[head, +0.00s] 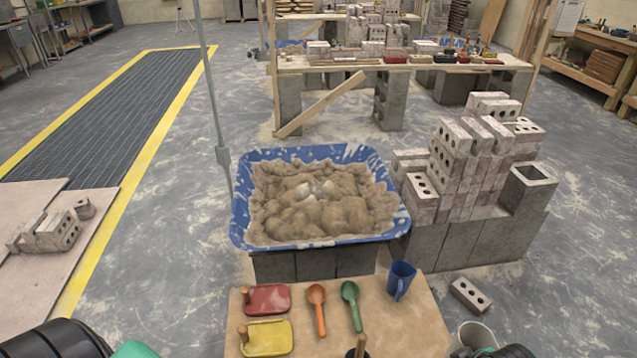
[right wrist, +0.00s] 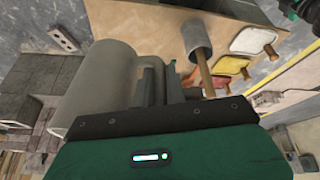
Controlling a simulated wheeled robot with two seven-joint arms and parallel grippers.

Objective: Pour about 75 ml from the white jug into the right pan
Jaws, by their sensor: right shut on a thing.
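The white jug (head: 474,336) shows at the bottom right of the head view, partly cut off and partly behind my right arm. In the right wrist view it is a large pale cylinder (right wrist: 97,88) beside my right gripper (right wrist: 157,85). The gripper's fingers are shut on the jug at its side, seemingly at the handle. Its contents are hidden. I cannot make out a right pan for certain; a red tray-like piece (head: 267,299) and a yellow one (head: 266,338) with wooden knobs lie on the board. My left gripper's fingers are not visible.
The wooden board (head: 400,325) also holds an orange spoon (head: 317,308), a green spoon (head: 351,304), a blue jug (head: 400,280) and a grey pot with a wooden handle (right wrist: 196,40). A blue tub (head: 240,222) of mortar stands behind. Stacked bricks (head: 470,150) are at right.

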